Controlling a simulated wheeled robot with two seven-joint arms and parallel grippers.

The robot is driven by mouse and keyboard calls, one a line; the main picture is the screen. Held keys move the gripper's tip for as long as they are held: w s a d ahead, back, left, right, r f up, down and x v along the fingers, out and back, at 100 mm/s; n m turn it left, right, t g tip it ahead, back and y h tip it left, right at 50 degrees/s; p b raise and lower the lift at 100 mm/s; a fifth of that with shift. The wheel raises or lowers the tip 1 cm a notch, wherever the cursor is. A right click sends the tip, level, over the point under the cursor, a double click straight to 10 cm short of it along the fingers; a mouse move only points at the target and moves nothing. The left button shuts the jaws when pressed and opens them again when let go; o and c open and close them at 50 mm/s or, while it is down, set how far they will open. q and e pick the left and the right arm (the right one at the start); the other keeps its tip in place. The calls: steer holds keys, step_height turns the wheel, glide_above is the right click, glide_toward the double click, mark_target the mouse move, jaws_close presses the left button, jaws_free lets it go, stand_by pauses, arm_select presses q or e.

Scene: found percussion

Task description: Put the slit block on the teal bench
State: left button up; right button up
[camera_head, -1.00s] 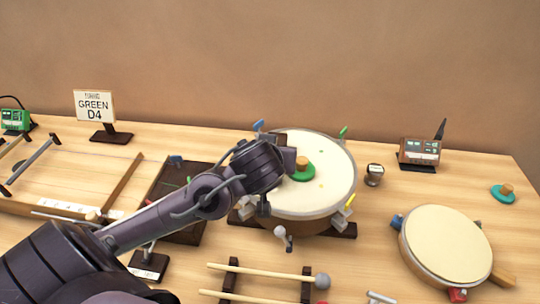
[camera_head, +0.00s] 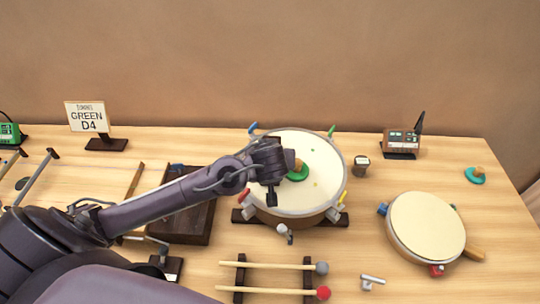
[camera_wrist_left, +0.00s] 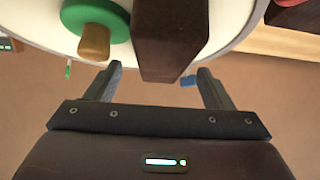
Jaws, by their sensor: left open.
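A dark brown wooden block (camera_wrist_left: 171,40), which looks like the slit block, shows in the left wrist view over the pale drum. Its near end lies between the fingertips of my left gripper (camera_wrist_left: 160,72), which is open with a finger on each side. Whether the fingers touch it cannot be told. In the head view my left gripper (camera_head: 275,165) is over the left part of the large drum (camera_head: 318,180), and the block is mostly hidden behind it. I cannot make out a teal bench. My right gripper is not in view.
A green knobbed disc (camera_head: 297,175) sits on the drum. A dark tray (camera_head: 190,225) lies left of it, mallets (camera_head: 270,265) in front. A smaller drum (camera_head: 427,225), a brown device (camera_head: 401,142) and a teal knobbed disc (camera_head: 475,176) stand right. A sign (camera_head: 87,117) stands back left.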

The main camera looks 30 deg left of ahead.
arm_select(q)
steer(key=x, duration=0.4)
steer(key=shift+a+r+p, duration=0.1)
steer(key=shift+a+p, duration=0.05)
steer(key=shift+p, duration=0.2)
steer(key=shift+w+a+f, duration=0.1)
steer(key=shift+w+f, duration=0.2)
steer(key=shift+f, duration=0.1)
steer(key=c, duration=1.2)
steer(key=shift+r, duration=0.1)
steer(key=shift+c, duration=0.4)
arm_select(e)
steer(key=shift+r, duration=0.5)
arm_select(q)
steer(key=shift+r, duration=0.1)
